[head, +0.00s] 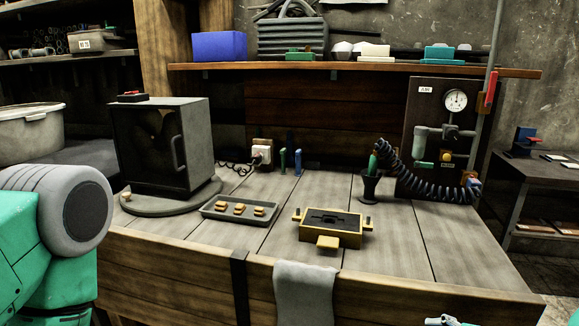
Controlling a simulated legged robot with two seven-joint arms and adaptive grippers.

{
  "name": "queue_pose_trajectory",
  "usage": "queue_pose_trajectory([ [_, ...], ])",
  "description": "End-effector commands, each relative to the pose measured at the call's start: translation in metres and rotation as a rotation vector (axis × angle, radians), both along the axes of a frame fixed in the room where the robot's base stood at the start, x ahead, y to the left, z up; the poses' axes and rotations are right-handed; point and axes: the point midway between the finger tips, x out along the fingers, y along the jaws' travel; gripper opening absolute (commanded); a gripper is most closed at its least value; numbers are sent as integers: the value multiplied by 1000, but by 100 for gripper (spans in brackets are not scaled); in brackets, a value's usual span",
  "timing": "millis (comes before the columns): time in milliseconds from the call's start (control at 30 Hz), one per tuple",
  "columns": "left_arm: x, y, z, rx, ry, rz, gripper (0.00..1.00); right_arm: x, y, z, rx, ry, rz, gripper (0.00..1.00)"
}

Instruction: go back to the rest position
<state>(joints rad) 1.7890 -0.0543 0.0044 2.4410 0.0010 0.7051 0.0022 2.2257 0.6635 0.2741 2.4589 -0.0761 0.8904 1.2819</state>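A teal and grey link of my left arm fills the lower left; my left gripper is out of the picture. A small grey-white part at the bottom edge, right of centre, looks like the tip of my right gripper (447,321). It is cut off by the frame, so its opening does not show. A bit of teal shows in the bottom right corner. On the wooden workbench (400,260) stands a brass-coloured mould frame (330,238) with a dark inside. A grey tray (212,209) left of it holds three small brass-coloured pieces.
A dark oven-like box (160,147) stands at the bench's left on a round base. A black holder (371,187) and coiled hose (415,182) are at the back right, below a gauge panel (440,105). A grey cloth (305,292) hangs over the front edge.

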Motion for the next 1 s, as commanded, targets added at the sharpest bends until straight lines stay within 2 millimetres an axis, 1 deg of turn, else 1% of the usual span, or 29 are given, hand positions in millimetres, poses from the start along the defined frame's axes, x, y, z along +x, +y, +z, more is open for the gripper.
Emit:
queue_pose_trajectory([
  [33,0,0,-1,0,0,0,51,-20,4,-31,-131,51,120,34],
  [67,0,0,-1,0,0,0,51,-33,6,-49,-217,79,207,34],
  [100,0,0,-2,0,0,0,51,-53,7,-73,-334,116,336,34],
  [167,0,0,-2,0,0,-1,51,-85,5,-105,-500,168,545,34],
  [200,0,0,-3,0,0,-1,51,-106,3,-124,-597,200,687,34],
  [267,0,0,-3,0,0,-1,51,-136,-2,-148,-724,234,902,34],
  [300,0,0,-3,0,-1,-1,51,-155,-6,-161,-793,253,1039,34],
  [400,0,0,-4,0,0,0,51,-193,-15,-183,-918,280,1336,34],
  [500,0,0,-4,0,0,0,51,-216,-23,-195,-987,285,1546,34],
  [600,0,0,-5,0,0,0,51,-228,-27,-200,-1017,284,1658,34],
  [700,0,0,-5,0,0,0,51,-231,-28,-201,-1026,282,1693,34],
  [1000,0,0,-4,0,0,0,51,-230,-28,-201,-1026,280,1689,34],
])
